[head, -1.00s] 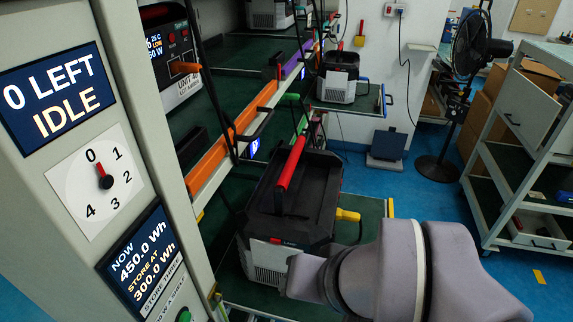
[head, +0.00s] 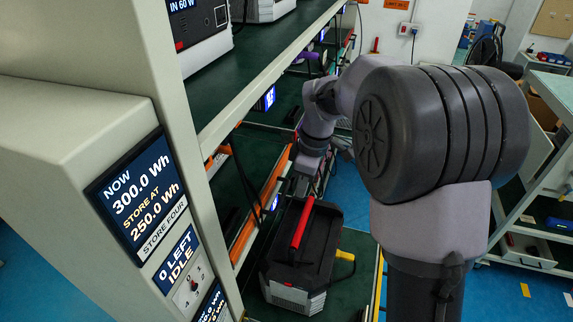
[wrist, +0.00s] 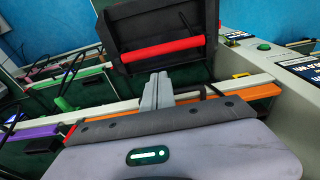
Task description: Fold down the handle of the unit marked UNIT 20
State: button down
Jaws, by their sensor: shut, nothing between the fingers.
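A black unit (head: 322,247) with a grey vented lower body and a red handle bar (head: 302,222) sits on a green shelf. No UNIT 20 mark can be read on it. The unit (wrist: 205,18) and its red handle (wrist: 165,48) also show in the wrist view. My gripper (wrist: 158,77) points at the unit with its fingers shut and empty, just short of the red bar in the picture. I cannot tell whether it touches. In the head view my arm reaches to the far side of the unit, and the fingertips are not clear there.
A rack post with displays (head: 135,195) stands close on the left. An upper shelf (head: 270,70) carries other units above. An orange strip (wrist: 250,91) runs along the shelf near my gripper. A yellow grip (head: 345,255) juts out beside the unit. Blue floor lies to the right.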

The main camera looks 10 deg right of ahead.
aim_at(302, 228)
jog(key=f, duration=0.3)
jog(key=f+b, duration=0.1)
jog(key=f, duration=0.2)
jog(key=a+f+b, duration=0.1)
jog(key=f, duration=0.3)
jog(key=shift+w+a, duration=0.1)
jog(key=shift+w, duration=0.15)
jog(key=shift+b, duration=0.4)
